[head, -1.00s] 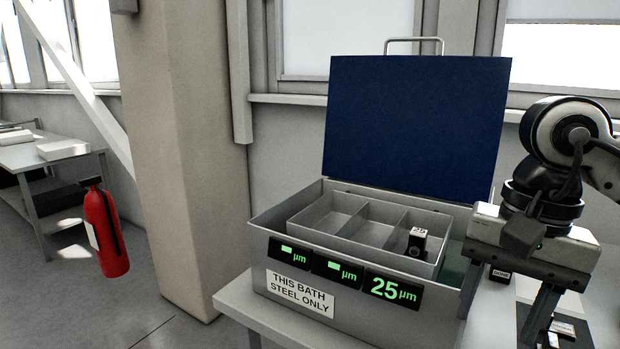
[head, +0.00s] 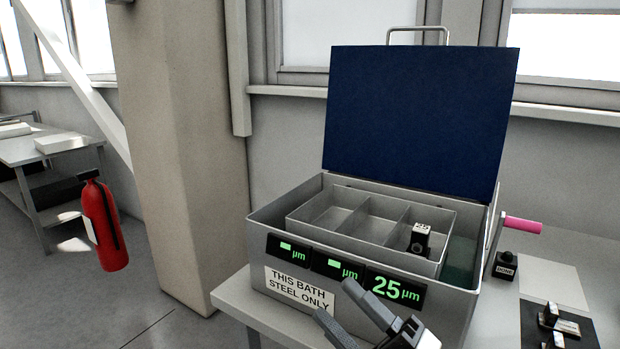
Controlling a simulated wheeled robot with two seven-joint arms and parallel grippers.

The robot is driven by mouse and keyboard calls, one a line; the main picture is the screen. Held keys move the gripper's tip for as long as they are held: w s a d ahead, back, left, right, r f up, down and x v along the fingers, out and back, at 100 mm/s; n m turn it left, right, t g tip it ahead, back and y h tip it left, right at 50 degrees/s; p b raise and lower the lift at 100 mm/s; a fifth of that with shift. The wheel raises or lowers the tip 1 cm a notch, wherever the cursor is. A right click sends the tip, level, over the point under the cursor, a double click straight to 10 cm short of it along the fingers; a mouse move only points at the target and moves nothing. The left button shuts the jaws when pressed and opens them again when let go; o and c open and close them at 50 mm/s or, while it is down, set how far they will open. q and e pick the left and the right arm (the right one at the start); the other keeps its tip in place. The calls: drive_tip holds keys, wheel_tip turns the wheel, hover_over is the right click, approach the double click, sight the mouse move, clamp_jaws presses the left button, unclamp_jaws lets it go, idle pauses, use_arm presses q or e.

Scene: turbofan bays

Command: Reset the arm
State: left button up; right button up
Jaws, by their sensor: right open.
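My right gripper (head: 336,303) is low in the head view, in front of the grey bath box. Its two dark fingers point up and left, spread apart with nothing between them. Most of the arm behind it is out of frame. My left gripper is not in view. The bath box (head: 258,232) stands on the bench with its blue lid (head: 420,120) open. The tray inside (head: 325,229) has three compartments. A small block marked 25 (head: 420,238) is in the right one. The right display (head: 396,288) reads 25 µm; the other two show no number.
A pink-handled lever (head: 522,225) sticks out at the box's right side. A black button box (head: 505,264) and a dark mat (head: 537,323) with small blocks are to the right on the bench. A red extinguisher (head: 105,228) is at the left.

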drive_tip(key=s+d+f+m+h, duration=0.1)
drive_tip(key=d+f+m+h, duration=0.4)
drive_tip(key=f+m, duration=0.4)
drive_tip(key=s+d+f+m+h, duration=0.1)
drive_tip(key=d+f+m+h, duration=0.1)
drive_tip(key=f+m+h, duration=0.7)
drive_tip(key=s+d+f+m+g, duration=0.1)
drive_tip(key=s+f+m+g, duration=0.1)
drive_tip(key=s+f, duration=0.3)
drive_tip(key=s+d+f+m+g+h, duration=0.1)
drive_tip(key=s+d+f+m+g, duration=0.1)
drive_tip(key=s+f, duration=0.3)
wheel_tip(320, 180, down, 3)
drive_tip(key=shift+s+d+f+m+g, duration=0.1)
drive_tip(key=shift+s+d+m+g, duration=0.15)
drive_tip(key=shift+m+g, duration=0.2)
